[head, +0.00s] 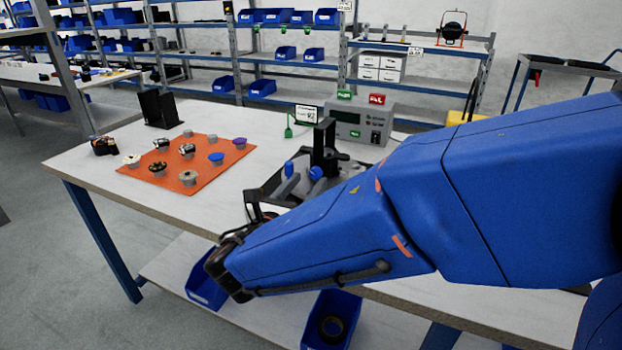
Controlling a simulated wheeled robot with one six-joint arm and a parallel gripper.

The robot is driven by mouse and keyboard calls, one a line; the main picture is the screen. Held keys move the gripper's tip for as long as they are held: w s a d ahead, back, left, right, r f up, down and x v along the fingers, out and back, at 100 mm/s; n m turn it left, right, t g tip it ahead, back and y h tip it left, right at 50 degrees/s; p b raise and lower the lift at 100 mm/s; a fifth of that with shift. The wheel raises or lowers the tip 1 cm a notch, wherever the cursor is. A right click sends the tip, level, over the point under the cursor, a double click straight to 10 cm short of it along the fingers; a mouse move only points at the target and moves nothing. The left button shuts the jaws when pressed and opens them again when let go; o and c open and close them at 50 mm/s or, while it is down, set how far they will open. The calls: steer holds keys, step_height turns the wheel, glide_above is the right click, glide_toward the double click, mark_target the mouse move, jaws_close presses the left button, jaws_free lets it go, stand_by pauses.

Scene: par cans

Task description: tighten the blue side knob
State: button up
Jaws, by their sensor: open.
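A dark fixture (325,150) with a tall black upright stands on the table. It carries two blue knobs: one (316,173) on its front side near the upright and one (289,168) standing to the left of it. I cannot tell which is the side knob or how tight either is. My gripper (256,208) is open at the table's front edge, left of and below the fixture, apart from both knobs. My blue arm comes in from the right and hides the fixture's lower right part and some of the gripper.
An orange mat (178,178) with several small round parts lies to the left on the white table (110,160). A grey box with a display (350,116) stands behind the fixture. Blue bins (203,288) sit on the lower shelf. Bare tabletop lies between mat and fixture.

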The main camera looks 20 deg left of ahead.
mark_target(314, 174)
steer(key=shift+w+d, duration=0.1)
steer(key=shift+w, duration=1.4)
steer(key=c, duration=1)
steer(key=shift+m, duration=2.4)
steer(key=shift+c, duration=0.4)
steer(key=o, duration=1.1)
steer(key=shift+s, duration=0.1)
